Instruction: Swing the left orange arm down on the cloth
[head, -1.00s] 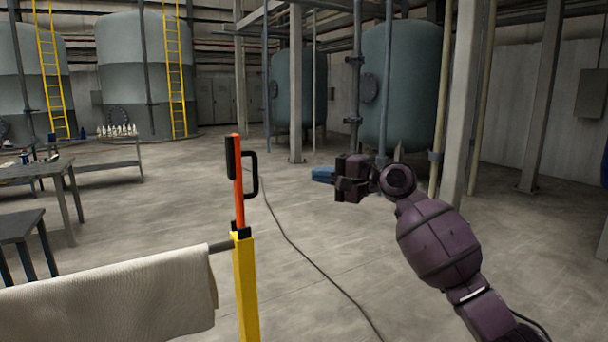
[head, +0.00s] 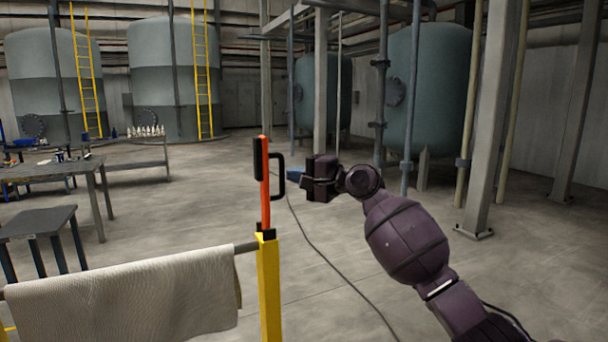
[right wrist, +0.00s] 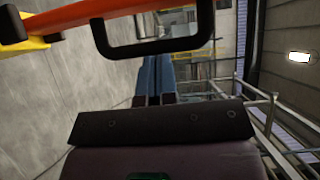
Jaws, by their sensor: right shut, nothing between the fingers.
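An orange arm (head: 265,183) stands upright on top of a yellow post (head: 268,290) in the head view, with a black D-shaped handle (head: 279,178) on its right side. The pale cloth (head: 125,295) hangs over a grey bar left of the post. My right gripper (head: 295,174) is just right of the handle, its blue fingers shut and empty. In the right wrist view the shut fingers (right wrist: 155,78) point ahead, with the orange arm (right wrist: 65,20) and handle (right wrist: 150,47) across the top, apparently apart from them. My left gripper is out of view. Only one orange arm shows.
A work table (head: 60,170) and a lower dark table (head: 38,222) stand at the left. Large tanks (head: 172,80) and a column (head: 492,130) stand behind. A dark cable runs over the floor, which is otherwise clear around the post.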

